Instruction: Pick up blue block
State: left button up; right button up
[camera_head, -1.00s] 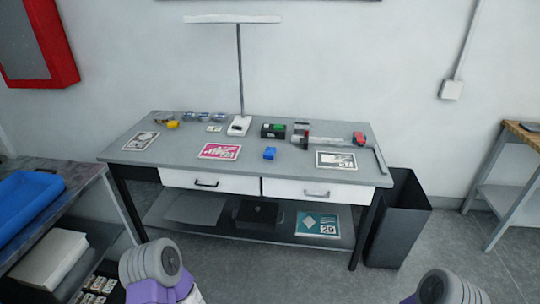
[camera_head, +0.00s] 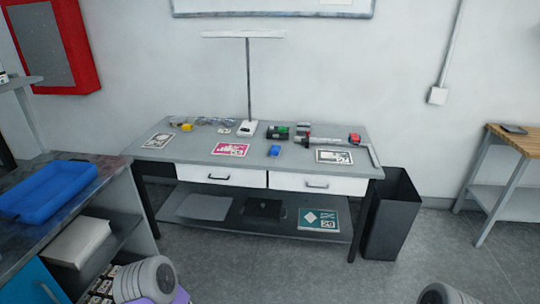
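A small blue block (camera_head: 274,150) sits on the grey tabletop of the workbench (camera_head: 200,158), near the front edge and about mid-width. It lies between a pink printed card (camera_head: 230,149) and a black-and-white printed card (camera_head: 334,157). Parts of my two arms show at the bottom of the head view, one at the left and one at the right. Neither gripper's fingers are visible, and both arms are well short of the workbench.
A side bench at left holds a blue tray (camera_head: 48,188). A black bin (camera_head: 392,218) stands at the workbench's right end. A lamp (camera_head: 247,85) and several small items stand along the workbench's back. A wooden-topped table (camera_head: 513,138) is at right. Floor in front is clear.

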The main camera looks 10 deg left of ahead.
aim_at(275, 151)
jog(key=u, duration=0.75)
jog(key=i, duration=1.5)
jog(key=z, duration=0.25)
jog(key=i, duration=1.2)
jog(key=z, duration=1.15)
